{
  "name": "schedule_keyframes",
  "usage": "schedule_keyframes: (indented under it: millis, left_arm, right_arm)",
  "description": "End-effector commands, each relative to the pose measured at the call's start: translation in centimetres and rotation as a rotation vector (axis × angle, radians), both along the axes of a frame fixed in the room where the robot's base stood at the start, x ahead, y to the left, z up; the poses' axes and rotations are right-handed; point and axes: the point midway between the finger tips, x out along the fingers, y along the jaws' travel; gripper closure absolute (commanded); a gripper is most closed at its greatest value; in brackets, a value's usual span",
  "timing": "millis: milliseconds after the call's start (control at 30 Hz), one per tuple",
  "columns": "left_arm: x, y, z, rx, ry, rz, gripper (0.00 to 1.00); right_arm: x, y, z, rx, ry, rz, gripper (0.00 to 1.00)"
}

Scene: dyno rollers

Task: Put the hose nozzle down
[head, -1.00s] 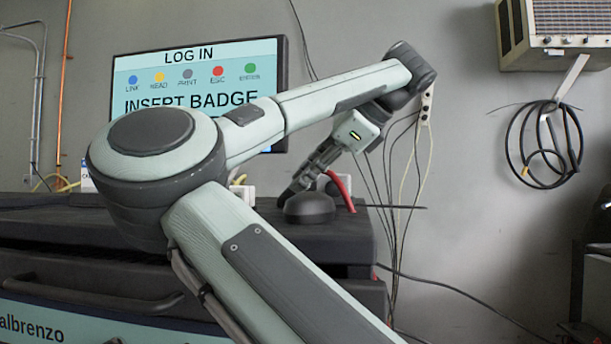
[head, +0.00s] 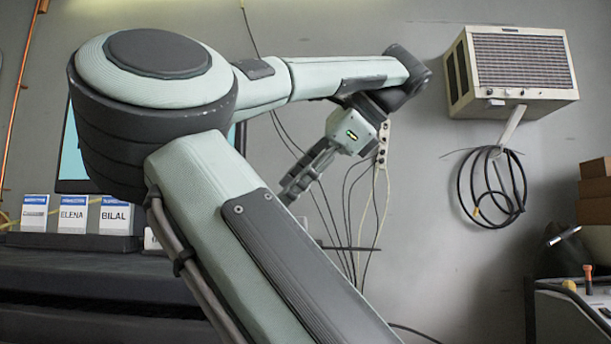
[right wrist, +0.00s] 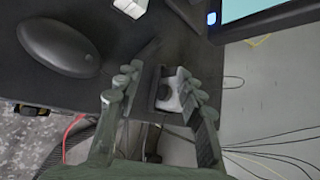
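My right gripper (head: 292,190) hangs at the end of my raised right arm, in front of the grey wall and beside the bench. In the right wrist view its two dark fingers (right wrist: 156,100) stand wide apart. I cannot make out the hose nozzle for certain in either view. My left gripper is not in view.
The dark bench (head: 90,275) carries a monitor (head: 72,160) and name boxes (head: 72,214). A black rounded object (right wrist: 58,47) lies on its top. Loose cables hang on the wall near the gripper. A wall unit (head: 515,70), a coiled hose (head: 492,190) and a cart (head: 570,310) are at right.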

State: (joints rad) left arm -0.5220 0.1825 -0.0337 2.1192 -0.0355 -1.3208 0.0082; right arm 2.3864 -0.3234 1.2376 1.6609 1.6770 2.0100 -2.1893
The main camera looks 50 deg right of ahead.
Motion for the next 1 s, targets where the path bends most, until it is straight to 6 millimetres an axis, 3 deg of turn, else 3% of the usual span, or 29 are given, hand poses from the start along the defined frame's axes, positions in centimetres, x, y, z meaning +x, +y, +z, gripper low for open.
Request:
schedule_keyframes:
  millis: [100,300,1000]
  left_arm:
    - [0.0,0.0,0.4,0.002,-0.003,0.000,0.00]
    - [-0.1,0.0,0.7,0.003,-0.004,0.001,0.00]
    - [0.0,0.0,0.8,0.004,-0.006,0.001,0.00]
  right_arm:
    - [-1.5,-0.3,1.2,0.001,-0.002,0.001,0.62]
    - [-2.6,-0.5,2.0,0.001,-0.001,0.001,0.62]
    - [-2.7,-0.5,2.0,0.001,0.000,-0.001,0.62]
